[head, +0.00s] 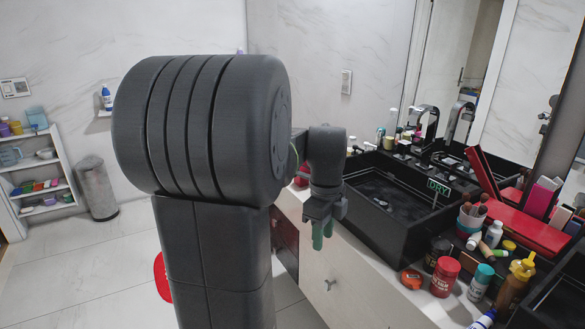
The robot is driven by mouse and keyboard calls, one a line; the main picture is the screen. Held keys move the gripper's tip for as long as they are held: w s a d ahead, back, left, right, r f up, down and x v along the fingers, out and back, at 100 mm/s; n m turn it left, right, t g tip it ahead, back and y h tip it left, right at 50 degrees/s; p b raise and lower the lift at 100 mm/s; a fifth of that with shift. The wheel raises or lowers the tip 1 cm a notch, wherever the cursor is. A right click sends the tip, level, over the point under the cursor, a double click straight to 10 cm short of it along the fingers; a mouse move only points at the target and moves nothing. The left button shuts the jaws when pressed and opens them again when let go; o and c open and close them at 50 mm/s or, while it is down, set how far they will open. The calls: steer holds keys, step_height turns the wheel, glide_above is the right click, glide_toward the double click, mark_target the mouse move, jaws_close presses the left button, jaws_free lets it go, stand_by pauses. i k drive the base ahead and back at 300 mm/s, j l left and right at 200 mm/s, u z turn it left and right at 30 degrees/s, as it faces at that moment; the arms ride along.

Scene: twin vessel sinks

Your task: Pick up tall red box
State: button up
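My gripper (322,234) hangs with its green tips pointing down, just off the front edge of the counter (365,290), left of the near black sink (395,205). The green tips are small and close together, so whether they are parted is unclear. A tall, narrow red piece (482,172) leans at the right, behind a flat red case (520,228); I cannot tell whether it is a separate box or the case's lid. A small red thing (301,181) is partly hidden behind my arm.
A brush cup (471,218), red jar (445,277), teal-capped bottle (481,282) and amber bottle (515,283) crowd the right counter. A DRY sign (438,188) stands at the sink. Open floor lies left, with a bin (97,188).

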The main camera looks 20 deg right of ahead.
mark_target(301, 182)
steer(key=i, duration=1.65)
steer(key=i+z, duration=0.45)
steer(key=i+j+z, duration=0.25)
steer(key=z, duration=0.2)
steer(key=i, duration=0.1)
